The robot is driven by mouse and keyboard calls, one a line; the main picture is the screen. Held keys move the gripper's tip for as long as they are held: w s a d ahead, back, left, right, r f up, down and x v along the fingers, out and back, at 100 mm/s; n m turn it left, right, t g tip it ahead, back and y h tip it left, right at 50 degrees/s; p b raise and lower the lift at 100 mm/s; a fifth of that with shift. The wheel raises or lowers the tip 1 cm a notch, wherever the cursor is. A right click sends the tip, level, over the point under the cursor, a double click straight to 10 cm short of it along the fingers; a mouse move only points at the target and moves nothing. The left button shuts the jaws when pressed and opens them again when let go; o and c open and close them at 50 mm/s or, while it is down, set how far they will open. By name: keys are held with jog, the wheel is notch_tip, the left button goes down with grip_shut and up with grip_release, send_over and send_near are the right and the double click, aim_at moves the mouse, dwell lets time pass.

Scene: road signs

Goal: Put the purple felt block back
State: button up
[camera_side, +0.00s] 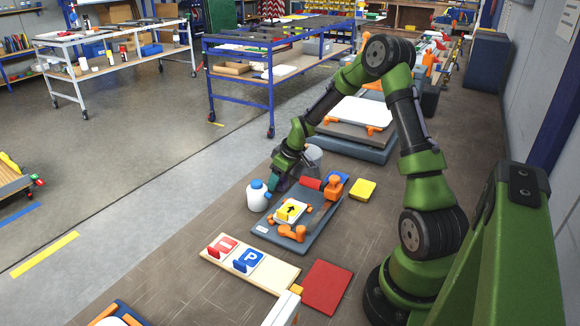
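I cannot make out a clearly purple felt block in the side view. My gripper (275,185) points down behind the grey fixture plate (322,222), just above and right of a white bottle with a blue cap (257,197). Its fingertips are small and partly dark, with a teal patch beside them, so I cannot tell whether they hold anything. On the plate, a yellow sign with a black arrow (291,210) lies between orange clamps (292,233). A red piece (310,183) lies near an orange part at the plate's far end.
A grey cylindrical container (313,157) stands behind my gripper. A wooden board (273,279) in front carries a red sign (222,246) and a blue P sign (249,260). A red pad (326,287) and a yellow block (362,189) lie to the right. Bare bench shows left of the board.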

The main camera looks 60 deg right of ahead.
jog(key=shift+o, duration=0.7)
jog(key=shift+r, duration=0.1)
jog(key=shift+r, duration=0.2)
jog(key=v, duration=1.1)
jog(key=s+a+r+m, duration=0.1)
jog(key=s+a+r, duration=0.1)
jog(key=a+r, duration=0.35)
jog(key=s+a+r, duration=0.2)
jog(key=a+r, duration=0.1)
jog(key=a, duration=0.5)
jog(key=s+a+r+m+t+y, duration=0.2)
jog(key=s+a+r+m, duration=0.1)
jog(key=s+a, duration=0.8)
jog(key=shift+s+a+r+t, duration=0.3)
jog(key=shift+s+a+r, duration=0.1)
jog(key=shift+r, duration=0.35)
